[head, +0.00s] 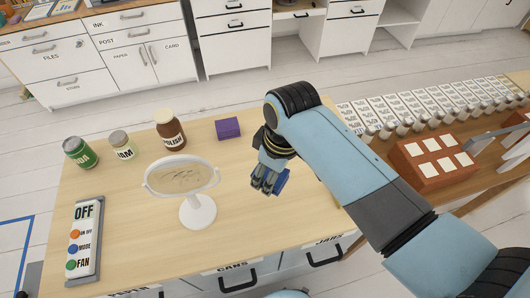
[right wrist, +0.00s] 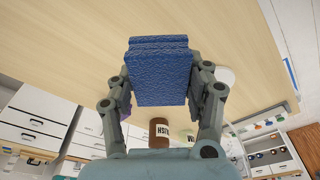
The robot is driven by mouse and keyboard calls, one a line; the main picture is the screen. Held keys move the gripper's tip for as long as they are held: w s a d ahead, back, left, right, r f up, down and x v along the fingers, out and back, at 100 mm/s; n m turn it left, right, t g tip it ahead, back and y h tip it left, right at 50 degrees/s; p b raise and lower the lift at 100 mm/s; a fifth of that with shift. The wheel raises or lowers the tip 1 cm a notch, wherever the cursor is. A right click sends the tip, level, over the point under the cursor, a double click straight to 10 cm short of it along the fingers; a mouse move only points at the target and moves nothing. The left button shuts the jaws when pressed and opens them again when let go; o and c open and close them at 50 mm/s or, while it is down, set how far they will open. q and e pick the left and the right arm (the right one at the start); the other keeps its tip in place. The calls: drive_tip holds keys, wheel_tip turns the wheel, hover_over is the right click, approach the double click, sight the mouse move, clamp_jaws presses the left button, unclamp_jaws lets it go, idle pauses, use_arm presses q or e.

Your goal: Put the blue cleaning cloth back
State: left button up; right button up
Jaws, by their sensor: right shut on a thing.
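The blue cleaning cloth (right wrist: 160,75) is a folded, textured blue block held between both fingers of my right gripper (right wrist: 162,85) in the right wrist view. In the head view my right gripper (head: 268,178) is over the right part of the wooden desk top (head: 120,235), and part of the cloth (head: 281,182) shows beside its fingers. The gripper is shut on the cloth. I cannot tell whether the cloth touches the desk. My left gripper is not in view.
A round white mirror (head: 198,210) stands mid-desk. A remote-like panel (head: 86,240) lies at left. The front right desk is clear.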

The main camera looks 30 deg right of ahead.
drive_tip(key=w+d+f, duration=0.1)
drive_tip(key=w, duration=0.1)
drive_tip(key=w+d+f, duration=0.1)
drive_tip(key=w, duration=0.1)
drive_tip(key=w+f, duration=0.2)
drive_tip(key=shift+w+d, duration=0.15)
drive_tip(key=shift+d, duration=0.25)
drive_tip(key=w+f+b, duration=0.2)
drive_tip(key=b, duration=0.1)
drive_tip(key=shift+d, duration=0.4)
drive_tip(key=shift+w+r+b, duration=0.1)
drive_tip(key=shift+w+b, duration=0.05)
drive_tip(key=shift+b, duration=0.3)
drive_tip(key=shift+f, duration=0.2)
wheel_tip(320, 180, down, 3)
drive_tip(key=b, duration=0.4)
drive_tip(key=shift+f, duration=0.15)
drive_tip(key=shift+f+b, duration=0.2)
drive_tip(key=shift+b, duration=0.15)
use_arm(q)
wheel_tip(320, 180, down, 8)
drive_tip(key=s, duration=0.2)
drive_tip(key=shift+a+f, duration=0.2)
use_arm(e)
drive_tip(key=shift+r, duration=0.15)
